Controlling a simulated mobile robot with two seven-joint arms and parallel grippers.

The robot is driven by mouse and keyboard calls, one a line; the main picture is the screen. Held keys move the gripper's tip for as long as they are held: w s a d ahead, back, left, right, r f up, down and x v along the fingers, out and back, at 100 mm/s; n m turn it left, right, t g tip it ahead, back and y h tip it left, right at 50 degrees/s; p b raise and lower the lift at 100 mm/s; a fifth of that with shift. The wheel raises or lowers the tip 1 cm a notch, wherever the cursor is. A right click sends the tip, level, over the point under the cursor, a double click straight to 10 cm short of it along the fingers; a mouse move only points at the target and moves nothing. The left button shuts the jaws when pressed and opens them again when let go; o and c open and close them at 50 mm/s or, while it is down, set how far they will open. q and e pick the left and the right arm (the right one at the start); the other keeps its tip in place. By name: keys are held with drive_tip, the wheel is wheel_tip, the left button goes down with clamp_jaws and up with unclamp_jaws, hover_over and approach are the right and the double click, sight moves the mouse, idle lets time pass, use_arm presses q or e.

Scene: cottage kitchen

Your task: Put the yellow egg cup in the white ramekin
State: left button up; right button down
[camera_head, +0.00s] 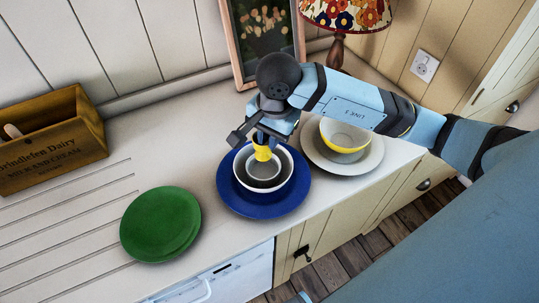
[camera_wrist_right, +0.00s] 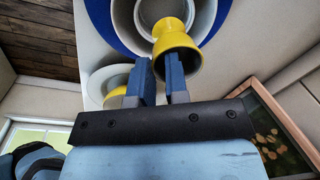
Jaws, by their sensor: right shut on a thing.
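The yellow egg cup (camera_head: 263,153) is held between the blue fingertips of my right gripper (camera_head: 263,140), over the small white ramekin (camera_head: 262,181). The ramekin sits inside a larger white bowl (camera_head: 300,185) on a blue plate (camera_head: 228,190). The right wrist view shows the egg cup (camera_wrist_right: 180,36) at the fingertips of my right gripper (camera_wrist_right: 160,68), with pale round dishes behind it. I cannot tell whether the egg cup's foot touches the ramekin. My left gripper is out of view.
Green plates (camera_head: 160,222) lie at the front left. A white plate (camera_head: 370,160) with a yellow-and-white bowl (camera_head: 345,134) is at the right, under my forearm. A wooden crate (camera_head: 50,135), framed picture (camera_head: 262,35) and lamp (camera_head: 345,15) stand along the back. The counter's middle left is clear.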

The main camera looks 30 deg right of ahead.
sight(270, 157)
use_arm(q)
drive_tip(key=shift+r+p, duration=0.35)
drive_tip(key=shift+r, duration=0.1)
use_arm(e)
wheel_tip(270, 157, down, 8)
drive_tip(key=shift+r, duration=0.25)
drive_tip(key=shift+f+b, duration=0.3)
drive_tip(key=shift+b, duration=0.15)
drive_tip(key=c, duration=1.1)
unclamp_jaws()
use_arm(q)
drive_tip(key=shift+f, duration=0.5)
